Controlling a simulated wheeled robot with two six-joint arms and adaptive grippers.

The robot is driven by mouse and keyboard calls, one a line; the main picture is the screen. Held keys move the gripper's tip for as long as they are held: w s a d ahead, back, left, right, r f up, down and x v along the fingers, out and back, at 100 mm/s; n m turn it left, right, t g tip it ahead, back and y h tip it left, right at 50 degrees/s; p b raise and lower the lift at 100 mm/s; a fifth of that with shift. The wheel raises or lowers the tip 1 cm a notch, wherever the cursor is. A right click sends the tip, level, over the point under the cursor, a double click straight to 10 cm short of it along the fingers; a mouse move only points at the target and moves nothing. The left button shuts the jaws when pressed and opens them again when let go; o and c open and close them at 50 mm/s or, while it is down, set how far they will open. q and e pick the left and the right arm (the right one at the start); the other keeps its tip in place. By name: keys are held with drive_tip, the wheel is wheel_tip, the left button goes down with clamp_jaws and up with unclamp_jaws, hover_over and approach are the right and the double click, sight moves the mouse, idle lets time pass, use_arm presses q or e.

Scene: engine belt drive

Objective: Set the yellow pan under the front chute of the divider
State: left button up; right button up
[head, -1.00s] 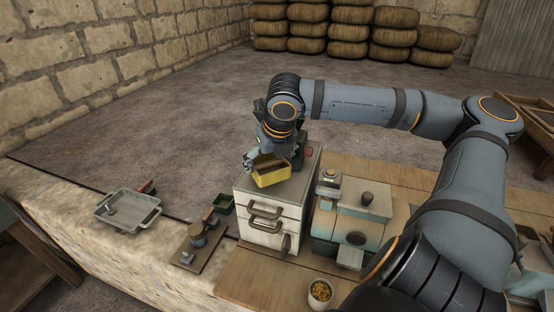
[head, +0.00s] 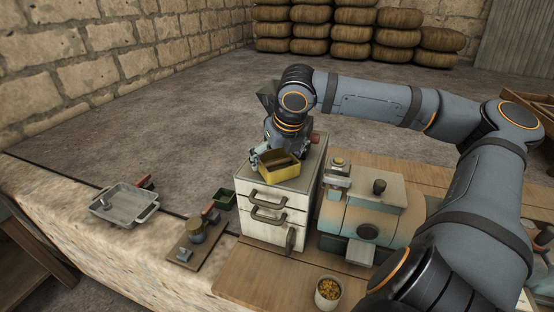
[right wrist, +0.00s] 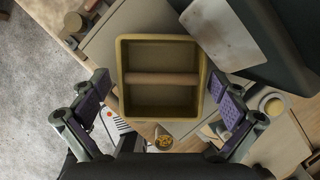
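The yellow pan (head: 281,177) is an open rectangular box with a brown bar across its middle. It appears to sit on top of the white drawer cabinet (head: 268,227), near its front left edge. My right gripper (head: 272,157) is right behind and over it. In the right wrist view, the pan (right wrist: 161,112) lies between and beyond the spread fingers of my right gripper (right wrist: 160,98), with gaps at both sides. The divider seems to be the teal and beige machine (head: 357,215) right of the cabinet, with a pale chute plate (head: 360,253) at its front. My left gripper is out of view.
A bowl of yellow bits (head: 328,293) stands on the wooden bench (head: 265,282) in front of the divider. A grey tray (head: 124,206), a small green box (head: 222,198) and a board with fittings (head: 196,247) lie left of the cabinet. Bench space before the cabinet is clear.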

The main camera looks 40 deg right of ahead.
drive_tip(key=shift+r, duration=0.1)
drive_tip(key=p+v, duration=0.4)
drive_tip(key=v, duration=0.8)
drive_tip(key=shift+w, duration=0.1)
